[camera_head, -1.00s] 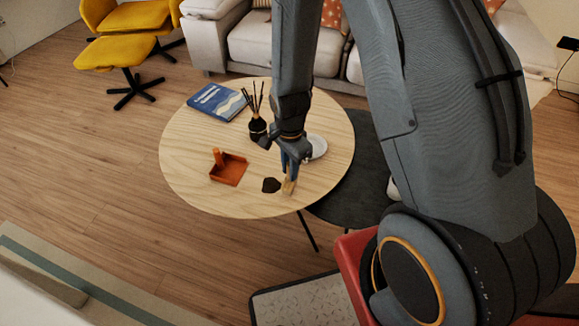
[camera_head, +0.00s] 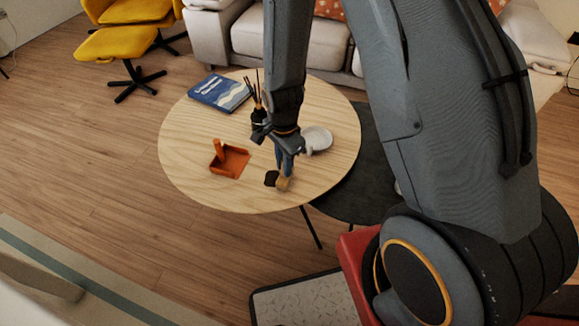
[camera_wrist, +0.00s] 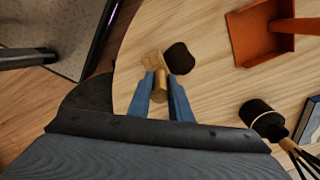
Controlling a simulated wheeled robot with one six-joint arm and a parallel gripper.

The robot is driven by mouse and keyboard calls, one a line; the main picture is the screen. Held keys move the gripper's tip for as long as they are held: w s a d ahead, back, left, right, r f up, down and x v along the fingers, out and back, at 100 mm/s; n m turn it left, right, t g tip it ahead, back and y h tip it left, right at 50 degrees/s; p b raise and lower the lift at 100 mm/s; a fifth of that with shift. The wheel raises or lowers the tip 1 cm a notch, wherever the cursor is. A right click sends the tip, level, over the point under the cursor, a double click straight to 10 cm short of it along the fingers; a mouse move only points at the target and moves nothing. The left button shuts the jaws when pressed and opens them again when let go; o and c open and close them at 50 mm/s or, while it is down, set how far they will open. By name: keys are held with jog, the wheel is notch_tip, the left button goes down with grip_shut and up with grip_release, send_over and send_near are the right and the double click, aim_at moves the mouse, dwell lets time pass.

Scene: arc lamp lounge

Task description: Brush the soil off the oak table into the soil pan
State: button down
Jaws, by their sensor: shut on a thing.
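The round oak table (camera_head: 200,135) carries a dark patch of soil (camera_head: 271,178) near its front edge. The orange soil pan (camera_head: 237,160) with an upright handle sits left of the soil, apart from it. My gripper (camera_head: 285,168) is shut on a wooden brush (camera_head: 283,184), held just right of the soil. In the wrist view, the brush (camera_wrist: 153,62) lies between my fingers (camera_wrist: 160,98), its head close to the left side of the soil (camera_wrist: 180,58). The pan (camera_wrist: 262,40) shows at the upper right. Whether the bristles touch the table is unclear.
A dark reed diffuser (camera_head: 258,114) stands behind the soil, close to my wrist. A blue book (camera_head: 219,93) lies at the back left and a white plate (camera_head: 318,137) at the right. A dark lower table (camera_head: 355,180) adjoins on the right. Bare tabletop lies between soil and pan.

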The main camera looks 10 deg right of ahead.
jog(key=shift+w+a+b, duration=0.95)
jog(key=shift+w+a, duration=0.65)
jog(key=shift+a, duration=0.3)
jog(key=shift+w+a, duration=0.85)
jog(key=shift+a, duration=0.25)
jog(key=shift+w+a, duration=0.9)
jog(key=shift+a, duration=0.2)
jog(key=shift+w+a, duration=0.85)
jog(key=shift+a, duration=0.25)
jog(key=shift+s+d+r+p, duration=0.1)
jog(key=shift+d+r+p, duration=0.05)
jog(key=shift+r+p, duration=0.7)
jog(key=shift+s+d+r+p, duration=0.15)
jog(key=shift+r+p, duration=0.45)
jog(key=shift+r, duration=0.45)
jog(key=shift+s+d+r+p, duration=0.1)
jog(key=shift+d+r+p, duration=0.05)
jog(key=shift+r+p, duration=0.7)
jog(key=shift+r, duration=0.15)
